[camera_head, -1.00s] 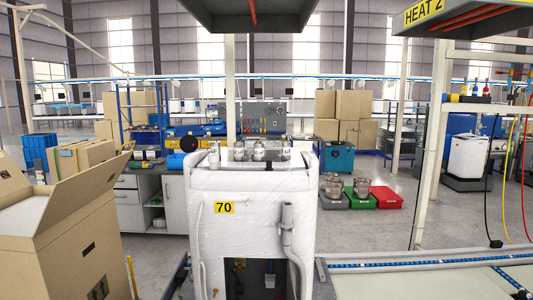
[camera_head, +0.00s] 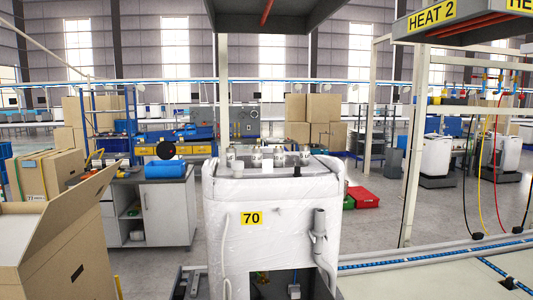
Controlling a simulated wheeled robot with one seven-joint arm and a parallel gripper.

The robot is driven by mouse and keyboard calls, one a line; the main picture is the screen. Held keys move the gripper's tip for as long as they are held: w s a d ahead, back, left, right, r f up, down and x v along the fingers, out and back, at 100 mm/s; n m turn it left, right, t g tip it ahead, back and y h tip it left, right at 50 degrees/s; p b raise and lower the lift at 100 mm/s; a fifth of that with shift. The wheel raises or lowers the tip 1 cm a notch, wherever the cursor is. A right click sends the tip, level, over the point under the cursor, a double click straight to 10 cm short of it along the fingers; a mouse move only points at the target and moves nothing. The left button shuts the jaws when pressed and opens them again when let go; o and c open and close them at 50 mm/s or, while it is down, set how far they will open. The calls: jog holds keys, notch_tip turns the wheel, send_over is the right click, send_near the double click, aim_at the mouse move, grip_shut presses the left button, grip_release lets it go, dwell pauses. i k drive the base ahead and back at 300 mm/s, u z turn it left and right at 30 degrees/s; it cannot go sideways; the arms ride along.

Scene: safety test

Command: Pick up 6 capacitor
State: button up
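Several small silvery-grey cylinders, which look like capacitors (camera_head: 256,157), stand upright in a row on top of the white plastic-wrapped unit (camera_head: 270,215) marked with a yellow "70" label. One stands at the left end (camera_head: 230,156) and one at the right end (camera_head: 305,156) of the row. They are small in the picture, and any number on them cannot be read. My gripper is not in view.
An open cardboard box (camera_head: 65,240) stands close at the left. A conveyor with blue edges (camera_head: 430,257) runs at the right, and a dark hood (camera_head: 275,15) hangs above the unit. A workbench (camera_head: 165,205) stands behind left.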

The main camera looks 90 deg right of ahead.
aim_at(304, 150)
jog(key=z, duration=0.05)
jog(key=i, duration=0.8)
jog(key=z, duration=3.6)
jog(key=i, duration=0.5)
jog(key=z, duration=0.15)
